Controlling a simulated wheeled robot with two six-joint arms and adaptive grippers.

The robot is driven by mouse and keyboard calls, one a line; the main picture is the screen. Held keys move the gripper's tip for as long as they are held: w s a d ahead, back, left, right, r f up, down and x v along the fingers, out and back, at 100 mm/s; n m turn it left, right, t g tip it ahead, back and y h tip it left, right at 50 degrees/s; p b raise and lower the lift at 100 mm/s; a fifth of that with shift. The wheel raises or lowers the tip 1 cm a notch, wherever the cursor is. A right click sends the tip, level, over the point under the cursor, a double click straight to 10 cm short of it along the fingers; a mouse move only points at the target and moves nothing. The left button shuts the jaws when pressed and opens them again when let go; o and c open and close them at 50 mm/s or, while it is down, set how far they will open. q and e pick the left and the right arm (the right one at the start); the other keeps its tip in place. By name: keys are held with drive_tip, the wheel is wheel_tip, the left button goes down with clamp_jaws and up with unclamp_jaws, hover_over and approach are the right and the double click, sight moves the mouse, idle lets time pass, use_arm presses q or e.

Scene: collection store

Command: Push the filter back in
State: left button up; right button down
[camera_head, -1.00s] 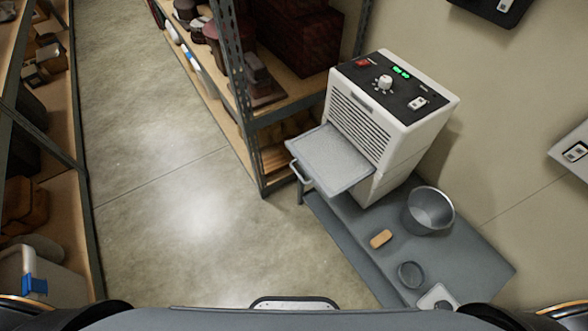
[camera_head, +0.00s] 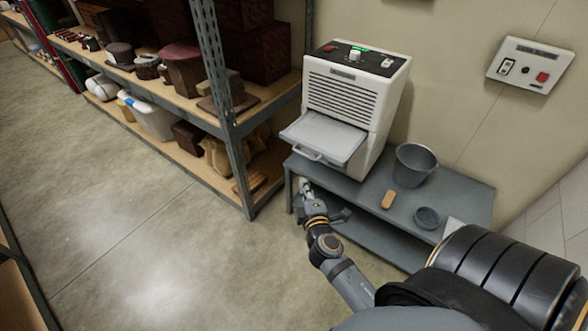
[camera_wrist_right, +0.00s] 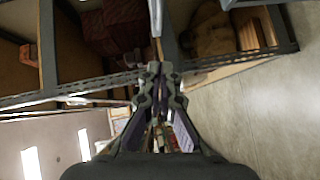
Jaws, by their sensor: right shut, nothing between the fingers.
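The filter (camera_head: 325,138) is a flat grey panel with a front handle. It sticks out from the front of the white machine (camera_head: 352,98), below its louvres, on the grey table. My right gripper (camera_head: 304,186) is shut and empty. In the head view it is below and slightly left of the filter's handle, in front of the table's left end, apart from the filter. In the right wrist view my right gripper (camera_wrist_right: 158,68) has its fingers together, and a small pale edge shows just beyond the tips. My left gripper is not in view.
A metal bucket (camera_head: 416,164), a tan block (camera_head: 388,200) and a small grey bowl (camera_head: 427,217) stand on the table (camera_head: 460,200). A shelf post (camera_head: 228,120) stands left of the machine. A wall panel (camera_head: 530,64) with switches is at right. Open floor lies at left.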

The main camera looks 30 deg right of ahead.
drive_tip(key=w, duration=0.2)
approach(302, 154)
drive_tip(key=w+a, duration=0.2)
drive_tip(key=w, duration=0.2)
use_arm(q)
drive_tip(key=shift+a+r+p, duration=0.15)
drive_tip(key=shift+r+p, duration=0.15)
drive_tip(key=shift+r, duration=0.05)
use_arm(e)
drive_tip(key=d, duration=0.1)
drive_tip(key=w+d, duration=0.1)
drive_tip(key=d, duration=0.2)
drive_tip(key=shift+w+f, duration=0.2)
drive_tip(key=shift+f, duration=0.2)
